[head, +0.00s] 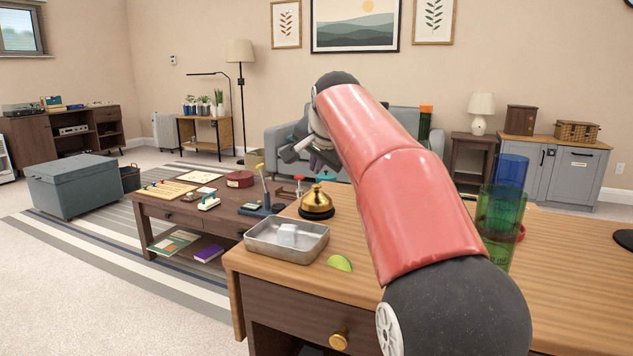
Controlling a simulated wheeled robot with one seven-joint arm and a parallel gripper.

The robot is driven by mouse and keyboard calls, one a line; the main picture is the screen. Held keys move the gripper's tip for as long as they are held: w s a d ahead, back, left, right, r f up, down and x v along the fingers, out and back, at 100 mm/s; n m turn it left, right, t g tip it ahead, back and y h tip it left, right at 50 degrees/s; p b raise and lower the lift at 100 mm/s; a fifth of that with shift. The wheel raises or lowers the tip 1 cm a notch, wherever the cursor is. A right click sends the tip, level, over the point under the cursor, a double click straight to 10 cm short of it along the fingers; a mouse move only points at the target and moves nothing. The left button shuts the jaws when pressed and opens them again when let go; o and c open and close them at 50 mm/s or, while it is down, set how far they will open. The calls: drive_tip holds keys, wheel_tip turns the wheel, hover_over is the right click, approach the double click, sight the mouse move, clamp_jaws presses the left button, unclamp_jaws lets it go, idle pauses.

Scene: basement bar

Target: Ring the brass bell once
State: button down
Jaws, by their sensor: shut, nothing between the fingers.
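The brass bell (316,204) is a gold dome on a dark round base. It stands upright near the far left edge of the wooden counter (560,285), behind the metal tray. My gripper (290,154) is raised at the end of my red arm, above and a little left of the bell in the picture. It is shut and empty, apart from the bell. Its far side is partly hidden by my arm, and its exact depth relative to the bell is hard to tell.
A metal tray (262,250) holding a pale cube (288,235) sits in front of the bell. A lime wedge (340,263) lies beside it. Green (499,225) and blue (511,171) cups stand at right. A cluttered low table (160,212) lies beyond the counter.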

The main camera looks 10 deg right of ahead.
wheel_tip(320, 180, up, 4)
drive_tip(key=p, duration=0.3)
idle(0.6)
